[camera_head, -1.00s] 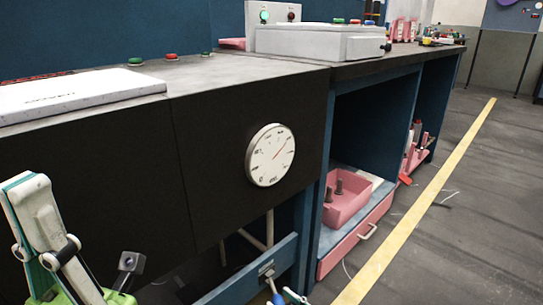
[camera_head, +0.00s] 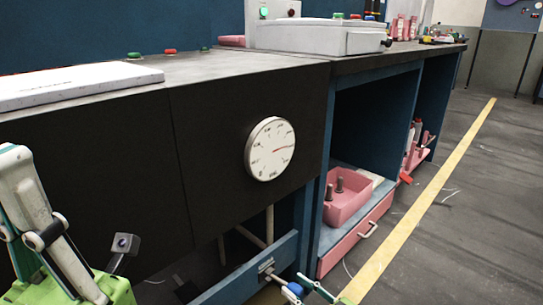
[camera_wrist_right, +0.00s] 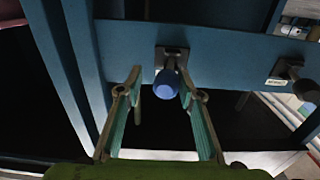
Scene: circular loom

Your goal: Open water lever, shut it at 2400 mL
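The round white dial gauge (camera_head: 270,149) is on the dark cabinet front; its red needle points to the right, and its numbers are too small to read. The lever with a blue knob (camera_head: 293,289) sticks out from a bracket on the blue rail below; the knob also shows in the right wrist view (camera_wrist_right: 166,84). My right gripper (camera_wrist_right: 161,78) is open, one finger on each side of the knob with visible gaps; only a little of it shows at the bottom of the head view. My left gripper (camera_head: 70,245) is at the lower left, away from the lever, its fingertips unclear.
A second lever (camera_wrist_right: 290,75) with a label beside it is on the same blue rail (camera_wrist_right: 230,48), right of the blue knob. A pink bin (camera_head: 346,203) stands on the shelf above a pink drawer (camera_head: 352,240). The floor to the right is open.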

